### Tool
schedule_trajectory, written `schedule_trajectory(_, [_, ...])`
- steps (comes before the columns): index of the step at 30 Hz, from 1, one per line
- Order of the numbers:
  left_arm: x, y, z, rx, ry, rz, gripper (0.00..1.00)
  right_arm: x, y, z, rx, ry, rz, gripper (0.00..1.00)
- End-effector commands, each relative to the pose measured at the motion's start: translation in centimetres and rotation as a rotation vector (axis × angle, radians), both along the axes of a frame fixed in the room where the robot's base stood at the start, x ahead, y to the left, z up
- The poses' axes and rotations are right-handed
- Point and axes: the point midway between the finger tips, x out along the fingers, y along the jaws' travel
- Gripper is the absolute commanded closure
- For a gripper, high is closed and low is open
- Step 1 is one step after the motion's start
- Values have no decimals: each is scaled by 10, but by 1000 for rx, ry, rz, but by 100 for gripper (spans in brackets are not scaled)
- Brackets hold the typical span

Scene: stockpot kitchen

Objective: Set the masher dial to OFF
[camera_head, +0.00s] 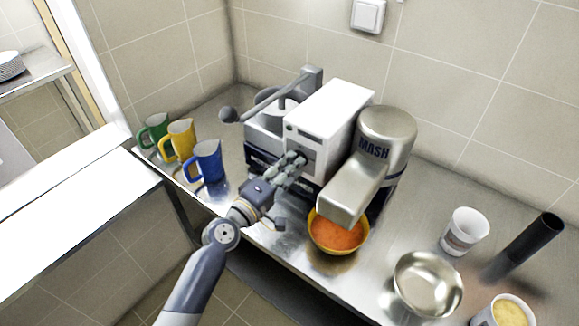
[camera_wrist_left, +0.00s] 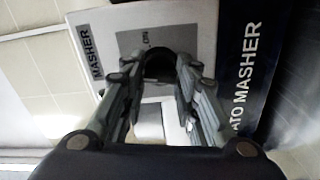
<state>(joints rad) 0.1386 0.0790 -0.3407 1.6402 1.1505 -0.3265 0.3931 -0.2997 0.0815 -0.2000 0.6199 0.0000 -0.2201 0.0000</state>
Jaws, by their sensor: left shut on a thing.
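The masher (camera_head: 330,112) is a white and grey machine on the steel counter. Its front panel also shows in the left wrist view (camera_wrist_left: 190,22), with MASHER lettering and a grey plate marked ON. The black masher dial (camera_wrist_left: 158,62) sits on that plate between my fingertips. My left gripper (camera_head: 298,160) reaches the front panel and is shut on the dial, seen at close range in the left wrist view (camera_wrist_left: 162,76). The fingers hide most of the dial, and I cannot tell which way it points. The dial is hidden in the head view. My right gripper is not in view.
A bowl of orange soup (camera_head: 338,234) stands below the MASH spout (camera_head: 350,192). Green (camera_head: 154,130), yellow (camera_head: 180,138) and blue (camera_head: 207,160) mugs stand at left. A metal bowl (camera_head: 428,284), white cup (camera_head: 464,231) and dark cylinder (camera_head: 530,240) stand at right.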

Motion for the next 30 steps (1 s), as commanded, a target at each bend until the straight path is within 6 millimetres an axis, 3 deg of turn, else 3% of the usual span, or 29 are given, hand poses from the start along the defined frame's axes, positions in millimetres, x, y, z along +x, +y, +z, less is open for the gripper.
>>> schedule_trajectory(12, [0,0,0,-139,101,0,96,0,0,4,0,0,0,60])
schedule_trajectory(28, [0,0,0,-155,113,0,96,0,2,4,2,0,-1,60])
schedule_trajectory(29, [0,0,0,-155,113,0,65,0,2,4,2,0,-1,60])
schedule_trajectory(30, [0,0,0,-155,112,0,56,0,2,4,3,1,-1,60])
